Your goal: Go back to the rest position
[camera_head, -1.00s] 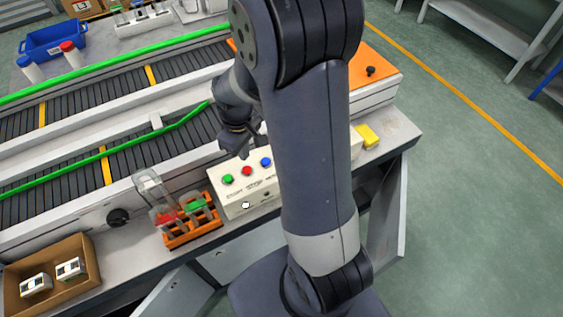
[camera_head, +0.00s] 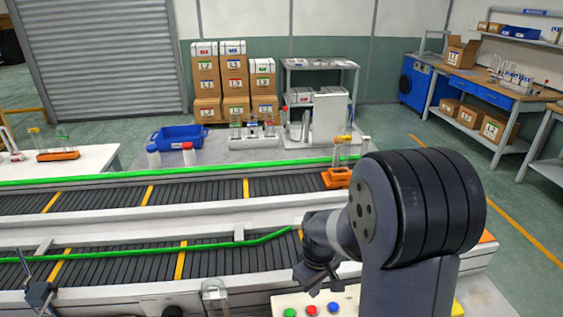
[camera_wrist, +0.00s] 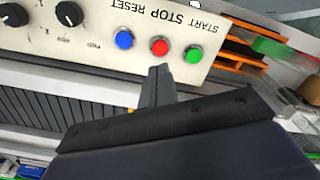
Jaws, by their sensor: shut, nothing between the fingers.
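My gripper (camera_head: 318,280) is shut and empty, pointing down over the back of the button panel in the head view. In the wrist view, its closed fingers (camera_wrist: 160,78) show in front of the white control box (camera_wrist: 75,50). The box carries a blue button (camera_wrist: 124,39), a red button (camera_wrist: 159,46) and a green button (camera_wrist: 193,54), marked RESET, STOP and START. The fingertips appear just short of the red button; I cannot tell the height.
Conveyors (camera_head: 110,265) run across beside my arm. An orange rack (camera_head: 338,178) with tubes stands at the far belt's right end. A blue bin (camera_head: 178,138) and white bottles (camera_head: 189,154) stand behind. Stacked cartons (camera_head: 235,85) stand farther back. Green floor is open at right.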

